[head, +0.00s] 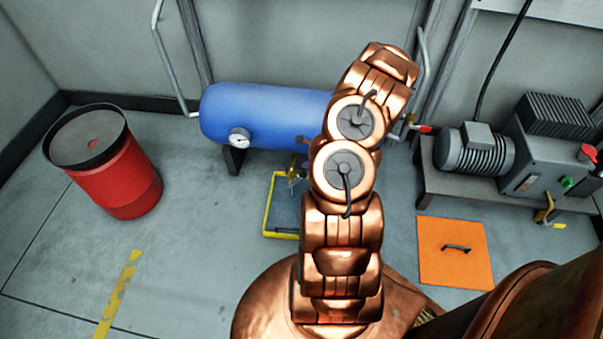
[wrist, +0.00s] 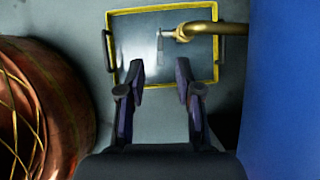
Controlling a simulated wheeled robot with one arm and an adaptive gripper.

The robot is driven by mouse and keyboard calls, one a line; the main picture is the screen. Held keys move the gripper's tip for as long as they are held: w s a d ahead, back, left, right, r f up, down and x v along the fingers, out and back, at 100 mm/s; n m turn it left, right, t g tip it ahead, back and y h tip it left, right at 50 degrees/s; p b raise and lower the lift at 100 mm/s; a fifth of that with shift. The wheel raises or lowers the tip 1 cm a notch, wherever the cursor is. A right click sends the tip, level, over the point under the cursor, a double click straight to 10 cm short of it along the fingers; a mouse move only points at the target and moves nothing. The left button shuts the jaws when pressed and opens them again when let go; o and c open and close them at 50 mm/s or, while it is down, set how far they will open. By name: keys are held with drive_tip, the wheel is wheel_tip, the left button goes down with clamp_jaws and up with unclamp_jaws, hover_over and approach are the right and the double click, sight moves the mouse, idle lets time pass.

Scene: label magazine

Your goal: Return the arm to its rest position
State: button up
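My arm stands raised in the middle of the head view, bent at its joints, and hides part of the blue tank. My gripper (wrist: 160,82) shows in the wrist view with its two dark fingers apart and nothing between them. Ahead of the fingers is a grey tray with a yellow rim (wrist: 112,25) and a brass tap (wrist: 200,28) over it. In the head view the tray (head: 267,205) lies on the floor below the tank, partly hidden by my arm. The gripper itself is hidden in the head view.
A blue tank (head: 262,112) with a gauge (head: 239,137) stands at the wall; it fills the right of the wrist view (wrist: 285,90). A red drum (head: 118,182) stands left. A motor unit (head: 478,147) sits on a bench right. An orange plate (head: 440,265) lies on the floor.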

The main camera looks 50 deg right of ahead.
drive_tip(key=shift+s+d+r, duration=0.15)
drive_tip(key=shift+s+r, duration=0.05)
drive_tip(key=shift+r, duration=0.3)
